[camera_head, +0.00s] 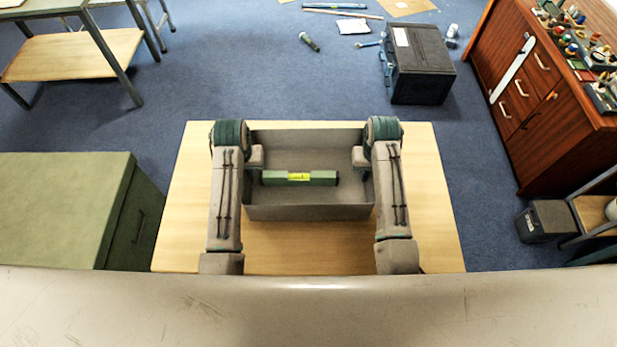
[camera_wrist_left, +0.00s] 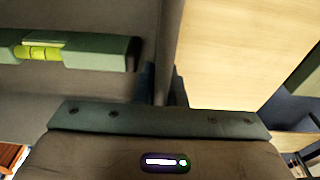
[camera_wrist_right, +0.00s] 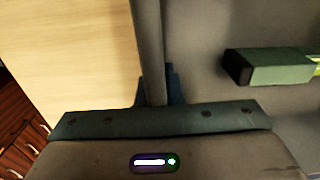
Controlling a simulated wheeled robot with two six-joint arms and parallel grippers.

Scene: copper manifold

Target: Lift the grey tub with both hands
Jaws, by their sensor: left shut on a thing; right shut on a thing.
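The grey tub (camera_head: 310,212) is an open rectangular box over the light wooden table, between my two arms. A green spirit level (camera_head: 300,178) with a yellow vial lies inside it, and it also shows in the left wrist view (camera_wrist_left: 90,52) and the right wrist view (camera_wrist_right: 275,68). My left gripper (camera_head: 254,158) is shut on the tub's left wall; the wall runs between its fingers in the left wrist view (camera_wrist_left: 165,88). My right gripper (camera_head: 361,158) is shut on the right wall, seen between its fingers in the right wrist view (camera_wrist_right: 155,88). I cannot tell whether the tub touches the table.
The wooden table top (camera_head: 310,252) is otherwise bare. A green cabinet (camera_head: 60,205) stands at the left and a brown drawer cabinet (camera_head: 540,85) at the right. A black case (camera_head: 422,62) and loose tools lie on the blue floor beyond the table.

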